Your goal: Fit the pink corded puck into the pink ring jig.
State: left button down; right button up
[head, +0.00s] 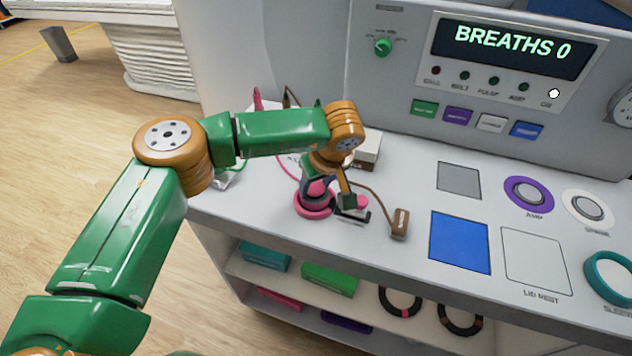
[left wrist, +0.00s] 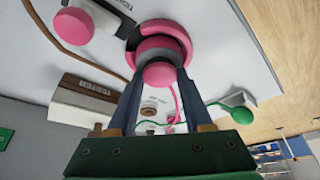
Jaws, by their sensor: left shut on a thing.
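The pink ring jig (head: 313,209) sits on the white counter below my left gripper; it also shows in the left wrist view (left wrist: 183,36). My left gripper (left wrist: 156,80) is shut on the pink corded puck (left wrist: 158,75), between its two fingertips. In the head view the left wrist and fingers hide most of the puck. A pink cord (head: 283,168) runs behind the jig. My right gripper is not in view.
A pink-knobbed piece (head: 350,202) and a brown corded block (head: 400,222) stand close right of the jig. A green corded piece (left wrist: 217,112) lies nearby. Flat pads, including a blue square (head: 460,242), and a purple ring (head: 528,195) lie farther right. The console panel rises behind.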

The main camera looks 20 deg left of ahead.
pick_arm(q)
jog(key=shift+f, duration=0.2)
jog(key=shift+c, duration=1.1)
grip_release()
